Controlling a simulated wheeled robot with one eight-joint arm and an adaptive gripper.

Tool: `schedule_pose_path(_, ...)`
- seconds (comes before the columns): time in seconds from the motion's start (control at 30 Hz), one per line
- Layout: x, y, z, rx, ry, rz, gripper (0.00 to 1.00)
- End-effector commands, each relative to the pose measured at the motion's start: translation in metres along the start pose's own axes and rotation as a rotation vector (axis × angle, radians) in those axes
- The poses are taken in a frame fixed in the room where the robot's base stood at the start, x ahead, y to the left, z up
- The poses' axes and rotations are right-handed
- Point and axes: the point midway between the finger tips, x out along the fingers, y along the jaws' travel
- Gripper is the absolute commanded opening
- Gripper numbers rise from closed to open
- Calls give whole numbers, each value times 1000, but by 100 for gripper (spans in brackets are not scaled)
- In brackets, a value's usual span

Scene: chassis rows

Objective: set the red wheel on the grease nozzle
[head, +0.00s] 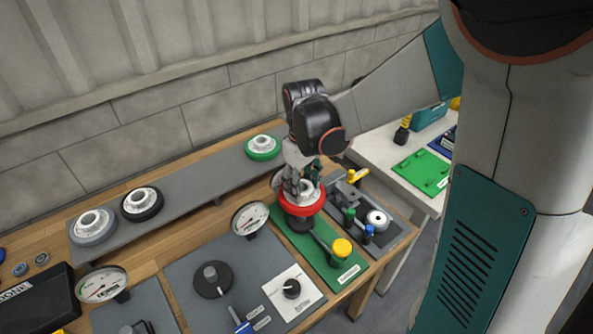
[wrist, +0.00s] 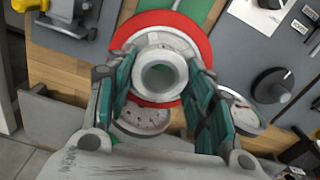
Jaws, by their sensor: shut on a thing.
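The red wheel (head: 301,205) has a red rim and a pale grey hub; it also shows in the wrist view (wrist: 204,47). My gripper (head: 301,186) is shut on its hub, with the fingers (wrist: 168,90) on either side of it. The wheel is over the far end of a green plate (head: 316,259), with a dark part just below it. I cannot tell whether they touch. A grey lever with a yellow knob (head: 342,247) rises from the plate's near end. I cannot make out the grease nozzle; the wheel and gripper may hide it.
Green (head: 262,148), black (head: 142,204) and grey (head: 93,227) wheels sit on the grey shelf (head: 190,192). A gauge (head: 250,218) stands close left of the red wheel. A grey panel with colored valves (head: 376,221) is to the right.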

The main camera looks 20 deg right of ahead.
Motion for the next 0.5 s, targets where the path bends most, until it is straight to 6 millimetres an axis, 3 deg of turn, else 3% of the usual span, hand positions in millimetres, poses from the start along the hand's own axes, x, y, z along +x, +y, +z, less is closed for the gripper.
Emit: schedule_pose_path(0.5, 37, 0, 1, -7, 0, 0, 11)
